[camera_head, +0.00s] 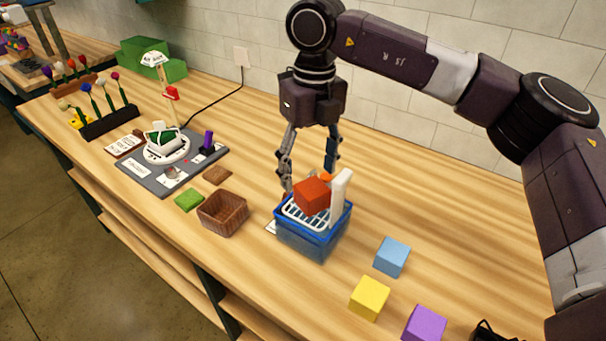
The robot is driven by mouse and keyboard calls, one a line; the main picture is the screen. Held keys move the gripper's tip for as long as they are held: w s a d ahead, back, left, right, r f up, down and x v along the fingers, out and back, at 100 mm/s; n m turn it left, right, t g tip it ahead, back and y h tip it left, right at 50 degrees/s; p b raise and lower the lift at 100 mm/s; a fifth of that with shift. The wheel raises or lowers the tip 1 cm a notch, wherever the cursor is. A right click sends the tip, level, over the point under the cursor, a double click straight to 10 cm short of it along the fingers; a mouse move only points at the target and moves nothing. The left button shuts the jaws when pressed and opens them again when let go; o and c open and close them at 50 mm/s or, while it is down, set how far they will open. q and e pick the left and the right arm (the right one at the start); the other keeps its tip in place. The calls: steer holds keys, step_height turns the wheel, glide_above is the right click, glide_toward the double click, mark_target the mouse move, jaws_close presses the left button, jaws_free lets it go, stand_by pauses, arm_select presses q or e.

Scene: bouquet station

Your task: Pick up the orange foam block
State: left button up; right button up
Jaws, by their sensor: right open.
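A red-orange block (311,196) sits tilted in the white rack on top of the blue basket (308,241). A small patch of brighter orange (326,177) shows just behind it, mostly hidden; I cannot tell its full shape. My right gripper (309,176) points down over the back of the basket. Its fingers are spread apart, one at the left of the red-orange block and one behind it. I cannot tell whether either finger touches a block. My left gripper is not in view.
A white upright piece (340,196) stands at the basket's right side. Blue (391,256), yellow (369,298) and purple (425,324) blocks lie to the right. A brown woven basket (222,213) and green foam (188,200) are left. The table behind the blue block is clear.

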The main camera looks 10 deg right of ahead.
mark_target(311, 189)
steer(key=shift+w+d+f+p, duration=0.2)
steer(key=shift+d+f+p, duration=0.2)
steer(key=shift+f, duration=0.4)
steer(key=shift+s+f, duration=0.15)
steer(key=shift+f, duration=0.2)
step_height(311, 189, down, 2)
steer(key=shift+f+p, duration=0.15)
steer(key=shift+p, duration=0.95)
steer(key=shift+w+a+f, duration=0.1)
steer(key=shift+w+f, duration=0.05)
steer(key=shift+f, duration=0.5)
steer(key=shift+w+f, duration=0.1)
steer(key=shift+f, duration=0.5)
steer(key=c, duration=1)
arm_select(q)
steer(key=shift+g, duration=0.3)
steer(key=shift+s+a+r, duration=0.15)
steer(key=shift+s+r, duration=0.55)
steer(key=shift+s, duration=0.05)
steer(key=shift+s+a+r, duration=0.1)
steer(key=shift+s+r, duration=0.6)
arm_select(e)
steer(key=c, duration=0.5)
steer(key=shift+r, duration=0.1)
